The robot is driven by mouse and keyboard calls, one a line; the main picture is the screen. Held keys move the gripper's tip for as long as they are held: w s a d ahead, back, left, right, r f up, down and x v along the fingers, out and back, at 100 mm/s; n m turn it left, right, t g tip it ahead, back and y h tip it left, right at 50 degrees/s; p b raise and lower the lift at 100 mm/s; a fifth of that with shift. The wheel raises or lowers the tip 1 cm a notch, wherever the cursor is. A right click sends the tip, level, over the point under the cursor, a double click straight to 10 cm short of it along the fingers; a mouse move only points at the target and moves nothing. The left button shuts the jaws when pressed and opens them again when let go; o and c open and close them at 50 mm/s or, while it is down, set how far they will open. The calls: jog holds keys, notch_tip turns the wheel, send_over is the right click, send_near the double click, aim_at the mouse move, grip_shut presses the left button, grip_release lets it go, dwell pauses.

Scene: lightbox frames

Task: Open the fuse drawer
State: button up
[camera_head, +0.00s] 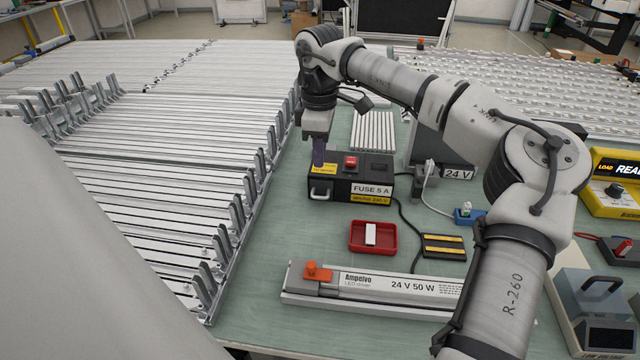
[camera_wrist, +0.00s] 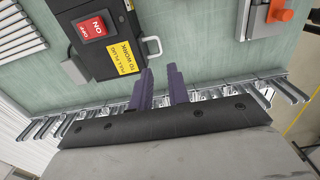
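The black fuse box (camera_head: 371,183), marked "FUSE 5 A", stands on the green bench. It has a red switch (camera_head: 351,162) and a yellow label on top. A pale drawer handle (camera_head: 320,190) sits on its left front; the drawer looks shut. In the wrist view the fuse box (camera_wrist: 93,62) is at upper left, with its handle (camera_wrist: 152,46) just beyond my fingertips. My gripper (camera_wrist: 160,68) has its two purple fingers apart, with nothing between them. In the head view my gripper (camera_head: 318,163) points down over the box's left end; its fingertips partly overlap the label.
A red tray (camera_head: 354,243) with a white piece lies in front of the box. A long LED driver (camera_head: 375,285) lies nearer. Racks of metal rails (camera_head: 170,180) stand on the left. A cable runs right of the box. Green bench is clear left of the tray.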

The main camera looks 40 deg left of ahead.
aim_at(320, 188)
notch_tip(320, 188, down, 10)
jog(key=shift+f+p, duration=0.2)
jog(key=shift+p, duration=0.9)
grip_shut()
